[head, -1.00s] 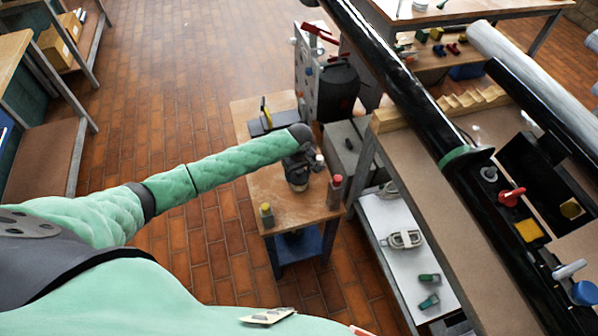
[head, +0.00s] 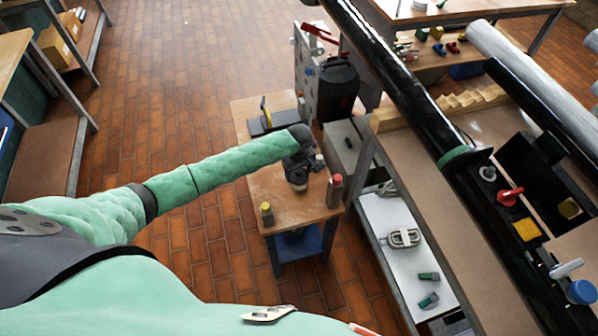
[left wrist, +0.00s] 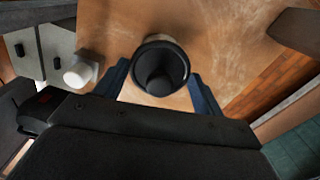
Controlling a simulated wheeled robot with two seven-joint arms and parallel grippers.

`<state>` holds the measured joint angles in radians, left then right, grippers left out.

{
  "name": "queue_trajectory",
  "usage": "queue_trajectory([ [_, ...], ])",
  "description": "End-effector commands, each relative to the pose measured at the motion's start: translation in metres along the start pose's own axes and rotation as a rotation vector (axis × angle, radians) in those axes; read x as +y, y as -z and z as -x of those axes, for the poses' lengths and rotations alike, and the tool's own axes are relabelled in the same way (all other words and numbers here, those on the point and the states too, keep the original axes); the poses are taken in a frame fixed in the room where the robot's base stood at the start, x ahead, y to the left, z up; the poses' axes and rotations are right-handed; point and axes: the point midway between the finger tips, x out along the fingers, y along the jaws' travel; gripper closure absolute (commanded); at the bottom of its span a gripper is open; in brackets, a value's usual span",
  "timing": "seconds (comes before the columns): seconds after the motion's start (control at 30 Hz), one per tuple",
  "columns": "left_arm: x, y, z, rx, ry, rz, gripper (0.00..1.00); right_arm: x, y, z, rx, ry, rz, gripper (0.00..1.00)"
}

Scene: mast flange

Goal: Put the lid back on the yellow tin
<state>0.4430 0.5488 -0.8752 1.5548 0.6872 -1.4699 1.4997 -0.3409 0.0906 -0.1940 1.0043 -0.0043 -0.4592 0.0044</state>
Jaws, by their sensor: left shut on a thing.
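My left gripper (head: 299,165) is above the small wooden table. I cannot tell whether this is the lid or part of a tin. A small dark can with a yellow top (head: 266,212) stands at the table's near left corner, apart from the gripper. It may be the yellow tin. My right gripper is not in view.
A can with a red top (head: 335,187) stands near the table's right edge. A white-topped thing (left wrist: 80,73) is close left of the held thing in the left wrist view. A grey box (head: 345,148) borders the table (head: 275,192). A long black mast (head: 400,75) crosses the right side.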

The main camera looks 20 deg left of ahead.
Motion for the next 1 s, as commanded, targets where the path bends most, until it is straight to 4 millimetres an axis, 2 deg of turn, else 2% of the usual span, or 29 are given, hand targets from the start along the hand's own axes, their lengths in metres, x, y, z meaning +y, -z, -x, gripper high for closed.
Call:
queue_trajectory([
  [0.53, -0.0002, -0.0001, 0.0003, 0.000, 0.000, 0.001, 0.52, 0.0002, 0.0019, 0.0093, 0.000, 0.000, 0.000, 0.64],
  [0.97, -0.0001, 0.0001, -0.0004, 0.000, 0.000, 0.000, 0.52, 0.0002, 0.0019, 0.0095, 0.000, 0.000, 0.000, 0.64],
  [1.0, -0.0001, 0.0000, -0.0004, 0.000, 0.000, 0.000, 0.29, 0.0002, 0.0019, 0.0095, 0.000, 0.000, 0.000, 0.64],
])
